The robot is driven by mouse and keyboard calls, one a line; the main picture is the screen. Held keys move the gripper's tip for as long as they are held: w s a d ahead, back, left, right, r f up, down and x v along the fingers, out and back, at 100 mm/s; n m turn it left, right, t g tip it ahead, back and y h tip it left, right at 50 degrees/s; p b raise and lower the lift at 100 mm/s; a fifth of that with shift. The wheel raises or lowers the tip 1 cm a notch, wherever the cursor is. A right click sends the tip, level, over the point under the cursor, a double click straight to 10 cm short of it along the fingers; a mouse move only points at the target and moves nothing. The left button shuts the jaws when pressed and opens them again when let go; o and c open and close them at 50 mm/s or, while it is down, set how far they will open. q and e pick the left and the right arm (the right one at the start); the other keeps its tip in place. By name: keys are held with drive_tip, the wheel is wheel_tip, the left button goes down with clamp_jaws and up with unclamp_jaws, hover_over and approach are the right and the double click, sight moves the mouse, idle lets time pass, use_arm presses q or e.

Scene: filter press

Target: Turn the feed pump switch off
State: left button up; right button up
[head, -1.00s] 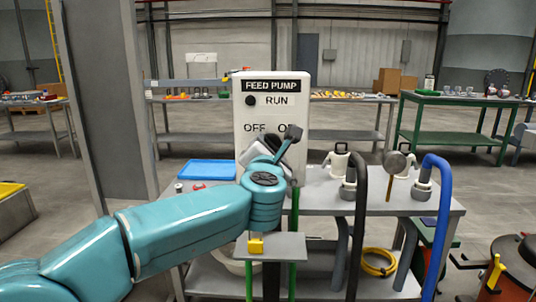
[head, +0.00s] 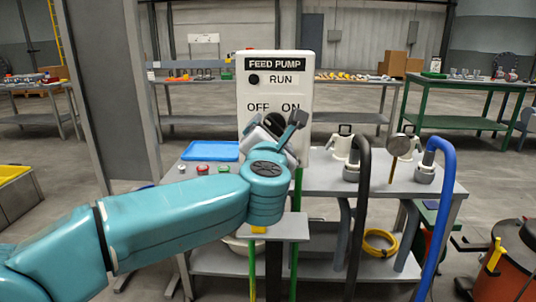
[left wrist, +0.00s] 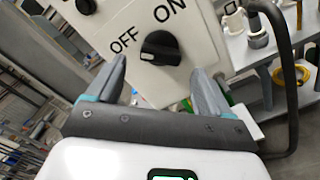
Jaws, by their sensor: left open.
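My left gripper (head: 275,122) is in front of the box and hides most of the knob in the head view. In the left wrist view its open fingers (left wrist: 158,66) lie on either side of the knob, with nothing between them gripped. My right gripper is not in view.
A blue tray (head: 210,151) and red and green buttons (head: 203,169) are on the bench left of the box. Black (head: 363,190) and blue (head: 438,190) hoses and white fittings stand to the right. A grey pillar (head: 105,90) rises at the left.

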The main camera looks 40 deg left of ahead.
use_arm(q)
drive_tip(key=v, duration=1.2)
drive_tip(key=shift+s+p, duration=0.35)
drive_tip(key=shift+d, duration=0.1)
